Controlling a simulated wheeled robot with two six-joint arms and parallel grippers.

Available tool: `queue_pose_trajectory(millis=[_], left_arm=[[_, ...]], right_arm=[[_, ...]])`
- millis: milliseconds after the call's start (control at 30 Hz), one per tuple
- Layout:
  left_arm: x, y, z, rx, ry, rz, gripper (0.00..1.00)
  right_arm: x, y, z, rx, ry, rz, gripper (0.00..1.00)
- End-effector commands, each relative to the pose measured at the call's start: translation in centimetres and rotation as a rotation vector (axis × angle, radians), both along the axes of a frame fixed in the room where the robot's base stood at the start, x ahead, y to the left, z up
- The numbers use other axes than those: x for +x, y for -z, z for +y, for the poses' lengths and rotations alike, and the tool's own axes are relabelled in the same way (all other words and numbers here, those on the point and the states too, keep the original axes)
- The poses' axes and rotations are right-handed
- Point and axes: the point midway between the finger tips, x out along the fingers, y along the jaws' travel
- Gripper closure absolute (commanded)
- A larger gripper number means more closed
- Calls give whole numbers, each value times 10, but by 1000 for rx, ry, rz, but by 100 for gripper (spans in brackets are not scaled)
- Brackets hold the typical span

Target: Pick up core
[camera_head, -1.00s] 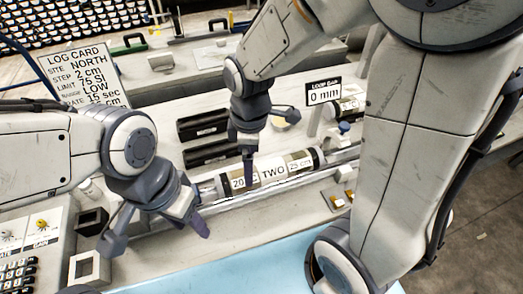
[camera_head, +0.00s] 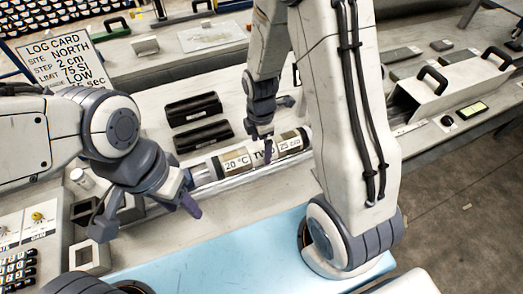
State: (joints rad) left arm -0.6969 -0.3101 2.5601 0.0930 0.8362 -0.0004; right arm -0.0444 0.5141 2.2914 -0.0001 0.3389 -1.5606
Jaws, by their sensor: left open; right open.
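The core (camera_head: 238,163) is a cylinder with white labels reading "20 °C", "TWO" and "25 cm". It lies on a long metal rail at the middle of the bench. My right gripper (camera_head: 277,128) is open over the core's right half, with one dark finger in front of the "TWO" label. I cannot tell whether it touches the core. My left gripper (camera_head: 150,207) is open and empty, left of the core's left end and close to it. My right arm hides the rail's right part.
Two black trough-like holders (camera_head: 195,108) lie behind the core. A log card (camera_head: 62,58) stands at back left. A keypad panel (camera_head: 18,245) and a small square block (camera_head: 90,258) are at front left. The light blue surface (camera_head: 215,255) in front is mostly clear.

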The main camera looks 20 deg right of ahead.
Motion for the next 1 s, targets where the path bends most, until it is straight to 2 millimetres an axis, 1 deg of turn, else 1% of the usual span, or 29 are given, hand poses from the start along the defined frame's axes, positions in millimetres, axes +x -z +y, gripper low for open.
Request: queue_pose_trajectory(millis=[33, 100, 200, 433, 467, 500, 567, 600, 700, 1000], left_arm=[[0, -2, 0, 0, 0, 0, 50], [0, -2, 0, 0, 0, 0, 50], [0, -2, 0, 0, 0, 0, 50], [0, -2, 0, 0, 0, 0, 50], [0, -2, 0, 0, 0, 0, 50], [0, -2, 0, 0, 0, 0, 50], [0, -2, 0, 0, 0, 0, 50], [0, -2, 0, 0, 0, 0, 50], [0, -2, 0, 0, 0, 0, 50], [0, -2, 0, 0, 0, 0, 50]], right_arm=[[-2, 8, -1, 0, 1, 6, 0], [-1, 17, -1, 0, 0, 4, 0], [-1, 23, -1, 0, 0, 1, 0], [0, 24, -1, 0, 0, -1, 0], [0, 24, -1, 0, 0, -1, 12], [0, 24, -1, 0, 0, -1, 27], [0, 24, 0, 0, 0, -1, 50], [0, 24, 0, 0, 0, -1, 65], [0, 24, 0, 0, 0, -1, 100], [1, 21, 0, 0, 0, -5, 100]])
